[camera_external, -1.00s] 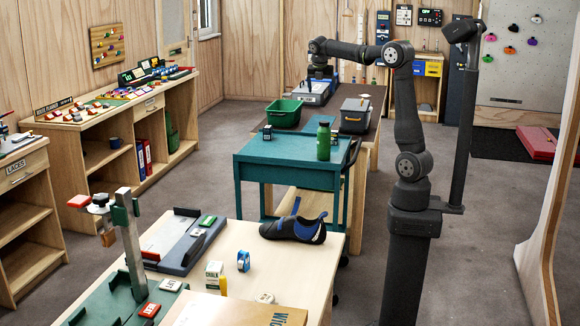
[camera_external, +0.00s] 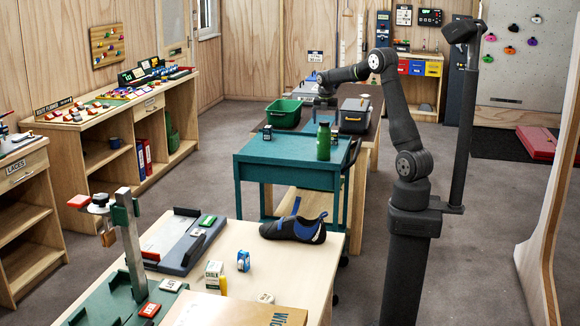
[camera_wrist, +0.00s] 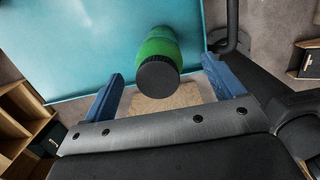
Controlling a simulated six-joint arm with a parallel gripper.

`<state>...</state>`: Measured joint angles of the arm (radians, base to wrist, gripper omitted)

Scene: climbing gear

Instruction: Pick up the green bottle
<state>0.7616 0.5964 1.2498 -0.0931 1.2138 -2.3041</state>
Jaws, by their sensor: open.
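The green bottle (camera_external: 323,141) stands upright near the right edge of the teal cart top (camera_external: 275,148), with a dark cap. In the wrist view the bottle (camera_wrist: 161,44) is seen from above, cap toward the camera. My gripper (camera_external: 326,103) is above and around the bottle's top in the external view, where its fingers are hard to make out. In the wrist view my gripper (camera_wrist: 162,82) is open, with one blue finger on each side of the bottle's line and gaps between. The fingers are not closed on it.
The cart's dark push handle (camera_external: 353,152) is close to the right of the bottle. Behind are a green bin (camera_external: 284,114) and a grey bin (camera_external: 354,116). Most of the cart top is clear.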

